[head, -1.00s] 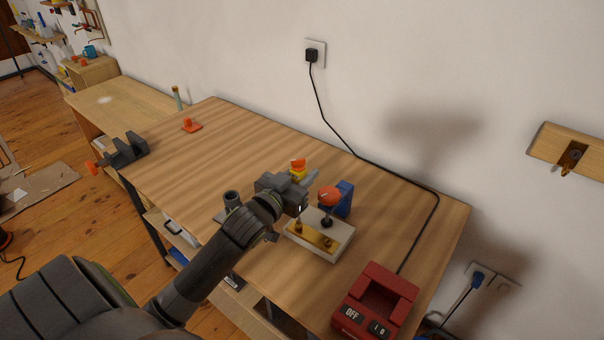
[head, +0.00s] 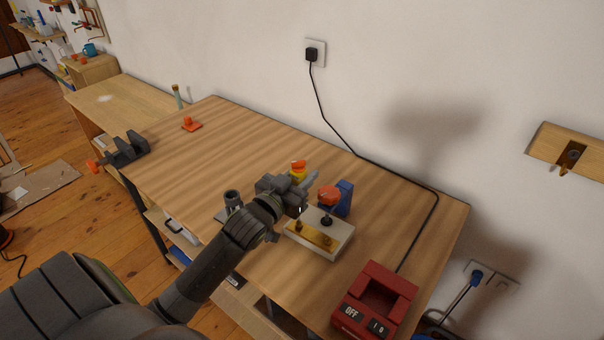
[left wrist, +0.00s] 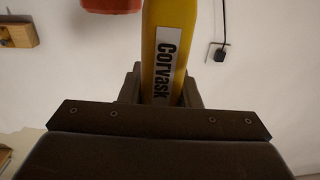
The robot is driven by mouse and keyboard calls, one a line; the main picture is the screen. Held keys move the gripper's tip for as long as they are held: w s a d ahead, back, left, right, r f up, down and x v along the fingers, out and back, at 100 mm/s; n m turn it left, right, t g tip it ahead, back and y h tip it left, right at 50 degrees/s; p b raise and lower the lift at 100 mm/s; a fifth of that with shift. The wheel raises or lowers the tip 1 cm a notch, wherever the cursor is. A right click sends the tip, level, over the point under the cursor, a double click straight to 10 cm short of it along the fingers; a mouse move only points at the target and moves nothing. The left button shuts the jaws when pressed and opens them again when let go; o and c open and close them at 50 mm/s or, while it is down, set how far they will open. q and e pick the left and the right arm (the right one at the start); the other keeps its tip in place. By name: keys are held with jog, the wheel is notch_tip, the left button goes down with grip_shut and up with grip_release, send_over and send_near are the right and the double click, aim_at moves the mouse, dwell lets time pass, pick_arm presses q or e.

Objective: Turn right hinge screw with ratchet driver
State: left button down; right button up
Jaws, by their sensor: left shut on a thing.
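My left gripper (head: 294,186) is shut on the ratchet driver (head: 298,171), which has a yellow handle and an orange top. In the left wrist view the yellow handle (left wrist: 168,45) with a "Corvask" label stands between the fingers. Below the gripper, a thin bright shaft shows above the left side of the brass hinge plate (head: 313,235). Its tip is too small to tell whether it touches. The hinge lies on a pale block (head: 334,250). The right hinge screw (head: 327,241) is uncovered, right of the driver. My right gripper is out of view.
A red switch box (head: 376,300) with a black cable is at front right. A grey vise (head: 126,150) and orange piece (head: 191,124) are left. The table's back is clear.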

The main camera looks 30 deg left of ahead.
pick_arm(q)
jog(key=shift+s+f, duration=0.1)
jog(key=shift+f, duration=0.3)
dwell(0.6)
jog(key=shift+r+n+y+p, duration=0.1)
jog(key=shift+n+y+p, duration=0.4)
jog(key=shift+y+p, duration=0.55)
jog(key=shift+f, duration=0.25)
jog(key=shift+s+a+f+n+y+b, duration=0.1)
jog(key=shift+n+y+b, duration=0.55)
jog(key=shift+n+y, duration=0.25)
jog(key=n+g+y+b, duration=0.2)
jog(key=y+b, duration=0.1)
jog(key=n+g+y+b, duration=0.3)
jog(key=y+b, duration=0.1)
jog(key=n+g+y+b, duration=0.2)
jog(key=n+y+b, duration=0.1)
jog(key=y+b, duration=0.1)
jog(key=shift+s+a+f, duration=0.1)
jog(key=shift+s+a, duration=0.05)
jog(key=shift+a, duration=0.15)
jog(key=shift+a+n+g+y+b, duration=0.1)
jog(key=shift+n+g+y+b, duration=0.4)
jog(key=shift+n+g+y, duration=0.45)
jog(key=shift+s+r+g, duration=0.1)
jog(key=shift+r+g, duration=0.15)
jog(key=shift+g, duration=0.1)
